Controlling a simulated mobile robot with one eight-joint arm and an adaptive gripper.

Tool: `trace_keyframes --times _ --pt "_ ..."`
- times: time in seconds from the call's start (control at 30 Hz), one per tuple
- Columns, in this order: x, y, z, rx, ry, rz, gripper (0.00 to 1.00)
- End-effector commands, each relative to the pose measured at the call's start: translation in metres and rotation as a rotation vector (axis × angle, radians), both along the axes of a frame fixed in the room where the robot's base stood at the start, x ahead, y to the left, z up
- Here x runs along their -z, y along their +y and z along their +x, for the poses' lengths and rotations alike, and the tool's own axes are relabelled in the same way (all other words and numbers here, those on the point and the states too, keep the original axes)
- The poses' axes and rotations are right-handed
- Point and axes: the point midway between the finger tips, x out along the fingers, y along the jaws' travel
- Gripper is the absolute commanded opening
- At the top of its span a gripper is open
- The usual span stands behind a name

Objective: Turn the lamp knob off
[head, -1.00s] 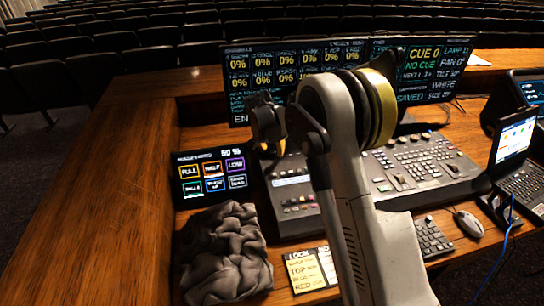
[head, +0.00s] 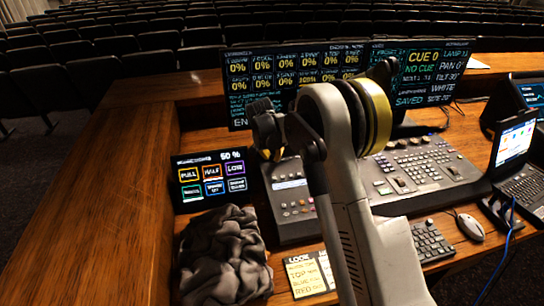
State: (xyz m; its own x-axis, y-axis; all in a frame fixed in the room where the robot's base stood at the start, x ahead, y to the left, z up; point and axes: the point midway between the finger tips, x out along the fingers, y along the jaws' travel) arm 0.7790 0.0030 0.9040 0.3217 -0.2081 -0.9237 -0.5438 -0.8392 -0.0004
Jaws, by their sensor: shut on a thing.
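My gripper (head: 270,152) shows only in part, small and dark, at the top left edge of the console (head: 292,190). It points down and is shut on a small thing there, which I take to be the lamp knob. The knob itself is hidden by the fingers and the wrist, so its angle cannot be read. A wide monitor (head: 240,115) behind shows rows of percentages, mostly 0%, and a lamp panel at its right end. My pale arm covers the middle of the console.
A small touch screen (head: 211,172) with coloured buttons, reading 50 %, stands left of the console. A crumpled grey cloth (head: 222,258) and yellow notes (head: 304,276) lie in front. A keypad (head: 430,241), mouse (head: 470,227) and laptop (head: 514,143) are at right. The left desk top is bare.

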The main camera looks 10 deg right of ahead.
Motion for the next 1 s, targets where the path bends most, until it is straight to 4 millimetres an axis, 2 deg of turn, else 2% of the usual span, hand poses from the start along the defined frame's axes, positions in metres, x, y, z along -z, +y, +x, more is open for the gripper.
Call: trace_keyframes --times 0.37,1.0 --pt "-0.0002 -0.0021 -0.0011 -0.193 0.000 0.001 0.00" --pt "0.0002 -0.0061 -0.0011 -0.795 0.000 0.001 0.00"
